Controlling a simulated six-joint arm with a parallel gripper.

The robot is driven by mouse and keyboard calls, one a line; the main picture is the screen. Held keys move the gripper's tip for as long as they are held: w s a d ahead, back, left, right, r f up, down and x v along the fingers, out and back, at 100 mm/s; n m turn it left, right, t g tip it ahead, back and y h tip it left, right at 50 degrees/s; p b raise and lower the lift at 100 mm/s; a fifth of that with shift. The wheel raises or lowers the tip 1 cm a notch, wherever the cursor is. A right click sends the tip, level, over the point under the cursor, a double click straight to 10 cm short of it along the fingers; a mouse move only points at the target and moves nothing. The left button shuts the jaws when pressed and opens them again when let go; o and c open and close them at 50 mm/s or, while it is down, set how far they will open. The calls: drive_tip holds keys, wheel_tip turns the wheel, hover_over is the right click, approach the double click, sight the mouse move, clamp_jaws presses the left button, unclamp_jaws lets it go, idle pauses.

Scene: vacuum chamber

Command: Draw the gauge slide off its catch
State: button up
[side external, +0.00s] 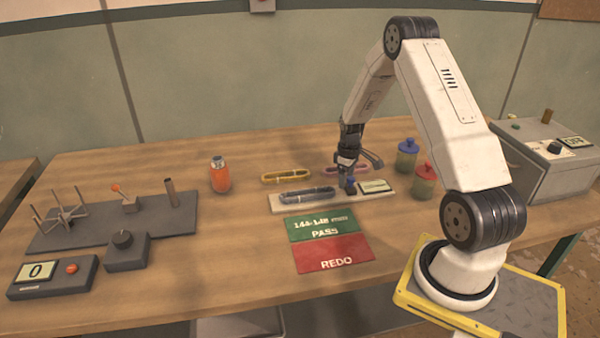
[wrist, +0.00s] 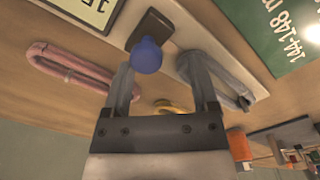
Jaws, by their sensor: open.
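The gauge is a pale board (side external: 284,206) with a small display (side external: 376,187) at its right end and a grey loop (side external: 307,195) along its left part. Its slide is a dark block (wrist: 152,27) with a round blue knob (wrist: 146,56), which also shows in the side view (side external: 350,184). My gripper (side external: 349,169) is over the slide, pointing down. In the wrist view its open fingers (wrist: 157,68) stand either side of the knob, which looks nearer the left finger. I cannot tell whether a finger touches it. The catch cannot be made out.
A green PASS mat (side external: 320,225) and red REDO mat (side external: 333,254) lie in front of the gauge. A yellow loop (side external: 286,176) and pink loop (side external: 345,169) lie behind it. Red-lidded (side external: 425,182) and blue-lidded (side external: 407,156) jars stand right; an orange bottle (side external: 219,176) stands left.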

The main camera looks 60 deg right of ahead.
sight(351, 178)
drive_tip(key=shift+r, duration=0.1)
wheel_tip(351, 178, up, 8)
drive_tip(key=shift+f, duration=0.2)
idle(0.4)
drive_tip(key=shift+s+d, duration=0.55)
drive_tip(key=shift+f, duration=0.1)
drive_tip(key=shift+f, duration=3.8)
clamp_jaws()
